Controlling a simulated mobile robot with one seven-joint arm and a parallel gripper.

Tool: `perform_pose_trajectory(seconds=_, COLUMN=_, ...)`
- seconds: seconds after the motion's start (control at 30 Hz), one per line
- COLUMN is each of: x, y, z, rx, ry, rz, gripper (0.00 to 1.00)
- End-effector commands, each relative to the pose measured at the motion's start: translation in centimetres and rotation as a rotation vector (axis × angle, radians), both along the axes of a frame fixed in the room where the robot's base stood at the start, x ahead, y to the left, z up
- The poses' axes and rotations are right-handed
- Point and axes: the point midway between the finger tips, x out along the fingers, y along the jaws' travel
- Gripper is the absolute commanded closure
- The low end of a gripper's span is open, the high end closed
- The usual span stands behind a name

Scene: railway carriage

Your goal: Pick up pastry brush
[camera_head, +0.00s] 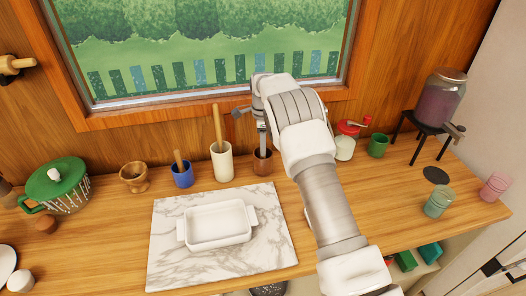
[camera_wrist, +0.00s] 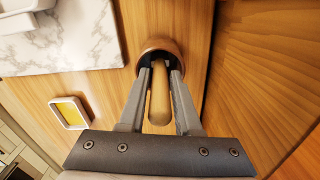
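A light wooden handle (camera_wrist: 159,95) stands in a small brown cup (camera_wrist: 162,47) in the wrist view; its lower end is hidden in the cup, so I cannot tell whether it is the pastry brush. In the head view the brown cup (camera_head: 262,163) stands on the counter below my gripper (camera_head: 262,143). My gripper also shows in the wrist view (camera_wrist: 161,75), pointing down, with one finger on each side of the handle. Its fingers are apart, with narrow gaps beside the handle and the tips at the cup's rim.
A cream cup (camera_head: 222,163) with a tall wooden handle and a blue cup (camera_head: 182,175) with another handle stand to the left. A white dish (camera_head: 218,226) sits on a marble slab (camera_head: 170,262). A red-lidded jar (camera_head: 345,145) stands right of my arm. The window wall is close behind.

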Motion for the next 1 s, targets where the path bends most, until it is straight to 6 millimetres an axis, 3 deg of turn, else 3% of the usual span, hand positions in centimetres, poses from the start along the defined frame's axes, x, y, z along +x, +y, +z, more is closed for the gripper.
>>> perform_pose_trajectory(seconds=0.1, x=-0.01, y=-0.03, z=-1.11, rx=0.0, ry=0.001, rz=0.0, gripper=0.68)
perform_pose_trajectory(seconds=0.37, x=0.01, y=-0.03, z=-1.34, rx=0.0, ry=-0.001, rz=0.0, gripper=0.7)
perform_pose_trajectory(seconds=0.53, x=0.02, y=-0.03, z=-1.31, rx=0.0, ry=-0.001, rz=0.0, gripper=1.0)
perform_pose_trajectory(seconds=1.0, x=0.08, y=-0.01, z=-0.74, rx=0.001, ry=-0.003, rz=0.0, gripper=1.0)
